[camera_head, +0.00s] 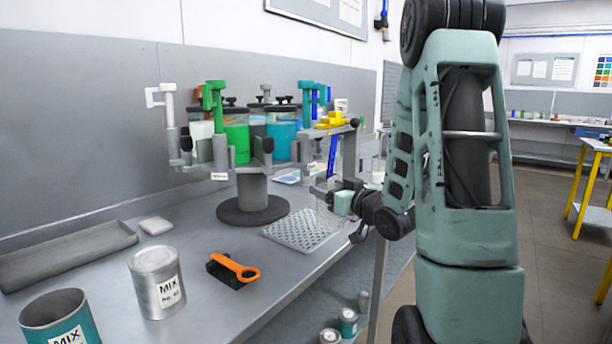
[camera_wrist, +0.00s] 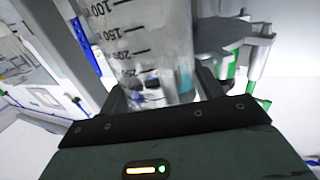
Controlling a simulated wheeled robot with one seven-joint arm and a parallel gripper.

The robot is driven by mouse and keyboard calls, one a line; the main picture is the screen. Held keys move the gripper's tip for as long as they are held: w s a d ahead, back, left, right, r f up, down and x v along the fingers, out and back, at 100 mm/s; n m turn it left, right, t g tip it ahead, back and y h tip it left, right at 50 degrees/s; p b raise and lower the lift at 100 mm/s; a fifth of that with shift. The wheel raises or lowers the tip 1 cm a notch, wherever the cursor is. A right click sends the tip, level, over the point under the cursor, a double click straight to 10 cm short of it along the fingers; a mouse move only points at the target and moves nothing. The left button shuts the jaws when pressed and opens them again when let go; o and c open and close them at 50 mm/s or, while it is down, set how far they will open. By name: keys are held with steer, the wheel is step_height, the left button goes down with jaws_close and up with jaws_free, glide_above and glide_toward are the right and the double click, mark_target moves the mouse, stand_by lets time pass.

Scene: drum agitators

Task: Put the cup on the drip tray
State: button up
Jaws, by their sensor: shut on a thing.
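The cup (camera_wrist: 145,50) is clear, with dark graduation marks, and fills the upper middle of the wrist view. My gripper (camera_wrist: 160,92) is shut on it, one finger on each side. In the head view my gripper (camera_head: 336,198) is at the right rear of the drip tray, and the cup (camera_head: 327,216) shows faintly below and beside it. The drip tray (camera_head: 293,229) is a pale perforated plate on the bench in front of the dispenser. I cannot tell whether the cup touches the tray.
The paint dispenser (camera_head: 251,190) with several colored canisters stands behind the tray. The bench's front edge runs close by the tray.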

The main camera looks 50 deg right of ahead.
steer(key=p+x, duration=0.1)
steer(key=x, duration=0.9)
steer(key=shift+w, duration=0.25)
steer(key=shift+w+f+p, duration=0.1)
steer(key=shift+f+p, duration=0.25)
steer(key=shift+f, duration=1.5)
steer(key=shift+f, duration=0.2)
steer(key=o, duration=1.2)
steer(key=shift+r, duration=0.1)
